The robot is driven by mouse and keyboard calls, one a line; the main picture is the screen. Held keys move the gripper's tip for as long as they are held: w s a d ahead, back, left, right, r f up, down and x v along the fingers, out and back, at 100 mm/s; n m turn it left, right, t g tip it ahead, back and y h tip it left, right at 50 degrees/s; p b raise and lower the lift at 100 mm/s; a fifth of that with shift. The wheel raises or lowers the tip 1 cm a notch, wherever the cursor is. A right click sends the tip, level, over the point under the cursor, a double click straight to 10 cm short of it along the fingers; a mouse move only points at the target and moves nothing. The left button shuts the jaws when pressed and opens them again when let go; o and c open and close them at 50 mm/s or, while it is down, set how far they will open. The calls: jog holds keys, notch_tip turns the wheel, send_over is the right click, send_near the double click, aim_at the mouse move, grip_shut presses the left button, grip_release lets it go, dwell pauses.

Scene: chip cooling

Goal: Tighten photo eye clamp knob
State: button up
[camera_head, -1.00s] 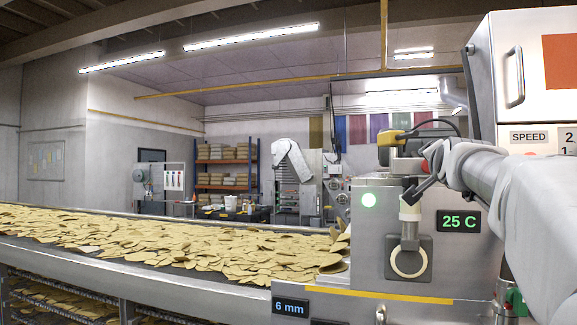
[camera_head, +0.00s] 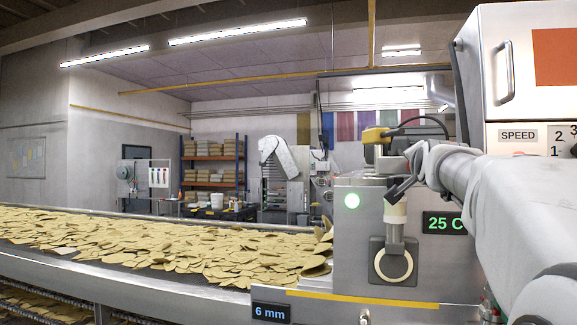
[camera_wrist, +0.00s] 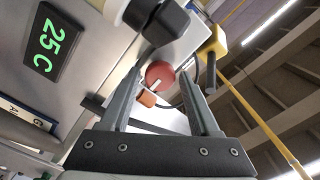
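The yellow photo eye (camera_head: 373,135), with a black cable, sits on top of the steel machine in the head view. It also shows in the wrist view (camera_wrist: 216,42). In the head view my own gripper and wrist hide the knob. My gripper (camera_wrist: 160,85) is open, with one finger on each side of the knob in the picture. Gaps show between knob and fingers. I cannot tell how far the tips are from it in depth.
A conveyor (camera_head: 150,278) full of chips runs to the left. A dark block with a pale ring (camera_head: 394,264) is on the machine front below my gripper. The 25 C display (camera_head: 444,223) and a steel cabinet (camera_head: 520,60) stand close to my arm.

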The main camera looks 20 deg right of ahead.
grip_shut()
jog(key=shift+n+b, duration=2.15)
jog(key=shift+n, duration=5.75)
jog(key=shift+o, duration=1.5)
grip_release()
